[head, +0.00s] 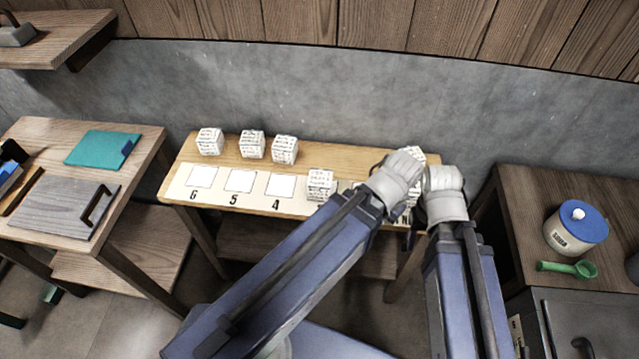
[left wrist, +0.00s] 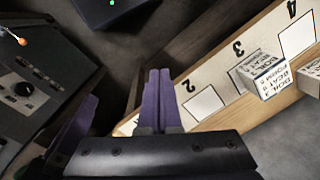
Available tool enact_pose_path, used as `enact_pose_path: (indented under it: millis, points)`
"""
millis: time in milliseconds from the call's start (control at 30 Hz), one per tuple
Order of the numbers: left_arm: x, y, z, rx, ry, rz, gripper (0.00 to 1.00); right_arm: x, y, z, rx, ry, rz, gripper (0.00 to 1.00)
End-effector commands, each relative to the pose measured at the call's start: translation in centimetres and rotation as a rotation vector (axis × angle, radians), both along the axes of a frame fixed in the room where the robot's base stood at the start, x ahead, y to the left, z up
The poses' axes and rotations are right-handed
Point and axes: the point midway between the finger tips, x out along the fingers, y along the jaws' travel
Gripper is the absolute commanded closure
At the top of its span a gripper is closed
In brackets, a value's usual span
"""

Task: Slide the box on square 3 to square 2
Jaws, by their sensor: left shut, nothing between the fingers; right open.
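The box on square 3 is a white block with black print. It stands at the front middle of the bench in the head view (head: 320,184) and beside the number 3 in the left wrist view (left wrist: 264,75). Part of square 3 (left wrist: 240,78) shows beside it. My left gripper (left wrist: 158,73) is shut and empty, apart from the box, on the square 2 side. My right gripper (head: 411,225) is open at the bench's right end, its fingers mostly hidden.
Several similar boxes stand along the bench's back, including one (head: 209,141) behind square 6; others show partly behind my wrists. Squares 6 (head: 200,177), 5 (head: 240,181) and 4 (head: 281,185) are bare. A side table (head: 140,150) stands left, a cabinet (head: 515,215) right.

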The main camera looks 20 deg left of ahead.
Motion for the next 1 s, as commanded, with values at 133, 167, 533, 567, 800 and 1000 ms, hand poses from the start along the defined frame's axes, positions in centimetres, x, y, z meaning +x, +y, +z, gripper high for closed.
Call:
enact_pose_path:
  millis: [133, 167, 533, 567, 800, 1000]
  points:
    - [0.0, 0.0, 0.0, 0.0, 0.0, 0.0, 1.0, 0.0, 0.0, 0.0, 0.0, 0.0, 0.0, 0.5]
    - [0.0, 0.0, 0.0, 0.0, 0.0, 0.0, 1.0, 0.0, 0.0, 0.0, 0.0, 0.0, 0.0, 0.5]
    - [4.9, 6.1, 0.6, -0.039, 0.028, -0.215, 1.0, 0.0, 0.0, 0.7, 0.0, 0.0, 0.0, 0.5]
    - [5.7, 7.4, 0.7, -0.046, 0.031, -0.258, 1.0, 0.0, 0.0, 0.8, 0.0, 0.0, 0.0, 0.5]
    - [9.8, 18.4, 1.4, -0.093, 0.04, -0.605, 1.0, 0.0, 0.0, 1.5, 0.0, 0.0, 0.0, 0.5]
    - [10.7, 25.6, 1.8, -0.109, 0.033, -0.822, 1.0, 0.0, 0.0, 1.9, 0.0, 0.0, 0.0, 0.5]
